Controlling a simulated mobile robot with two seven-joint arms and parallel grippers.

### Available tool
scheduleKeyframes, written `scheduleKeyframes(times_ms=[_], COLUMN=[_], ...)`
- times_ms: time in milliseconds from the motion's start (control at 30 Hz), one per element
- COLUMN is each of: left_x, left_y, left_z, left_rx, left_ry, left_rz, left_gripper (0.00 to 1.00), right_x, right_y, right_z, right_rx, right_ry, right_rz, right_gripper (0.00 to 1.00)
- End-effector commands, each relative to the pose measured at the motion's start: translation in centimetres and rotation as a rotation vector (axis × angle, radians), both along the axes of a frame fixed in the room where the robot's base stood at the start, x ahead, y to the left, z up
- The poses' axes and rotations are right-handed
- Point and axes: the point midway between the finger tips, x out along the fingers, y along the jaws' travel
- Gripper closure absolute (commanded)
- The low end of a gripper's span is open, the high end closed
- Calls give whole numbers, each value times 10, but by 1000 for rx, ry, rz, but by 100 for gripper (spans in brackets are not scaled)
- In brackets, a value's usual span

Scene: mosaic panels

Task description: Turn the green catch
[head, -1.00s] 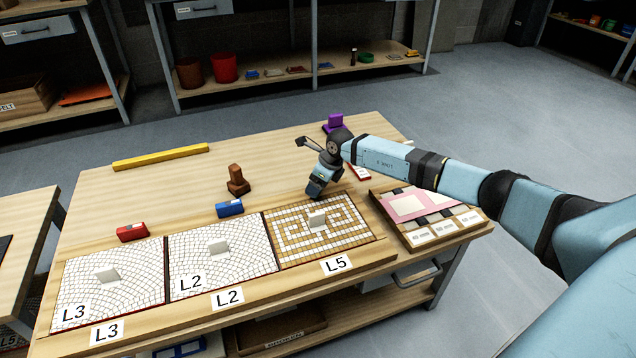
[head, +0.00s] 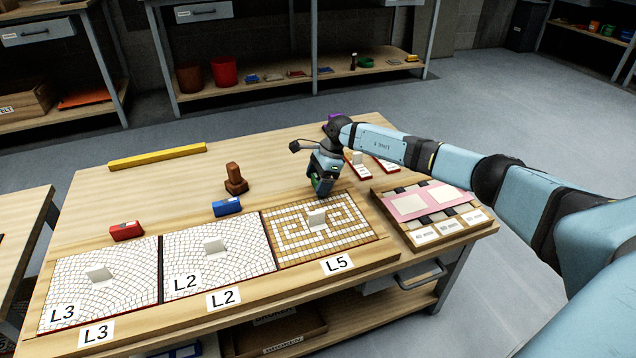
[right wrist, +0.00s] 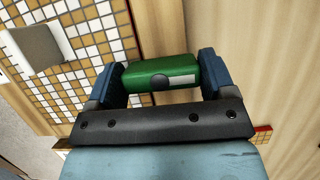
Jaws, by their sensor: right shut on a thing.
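The green catch (right wrist: 162,73) is a small green block with a dark round spot and a pale label on one face. It sits between the two blue fingers of my right gripper (right wrist: 164,80), which is shut on it. In the head view, my right gripper (head: 322,187) is at the back edge of the L5 mosaic panel (head: 291,238), pointing down, and only a bit of green shows there. The panel has tan and white tiles and a pale upright tab (head: 317,219). Whether the catch touches the panel is unclear. My left gripper is not in view.
A blue catch (head: 227,207) and a red catch (head: 127,232) lie behind the two white panels to the left. A brown stamp-like object (head: 236,181) and a yellow bar (head: 158,157) stand farther back. A tray (head: 447,238) of pink and white pieces lies right.

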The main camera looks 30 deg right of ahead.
Motion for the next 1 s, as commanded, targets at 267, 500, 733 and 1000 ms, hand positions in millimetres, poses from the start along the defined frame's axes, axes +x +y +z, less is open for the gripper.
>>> scheduleKeyframes(times_ms=[267,500,733,1000], left_x=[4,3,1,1], left_y=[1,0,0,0], left_z=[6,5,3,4], left_rx=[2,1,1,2], left_ry=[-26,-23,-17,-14], left_rz=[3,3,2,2], left_gripper=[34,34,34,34], right_x=[0,-1,0,0], right_y=[-1,-1,-1,-3], right_z=[-1,-1,-1,7], right_rx=[-2,-3,-2,-1], right_ry=[1,1,1,0], right_rz=[34,35,34,32], right_gripper=[47,47,0,0])
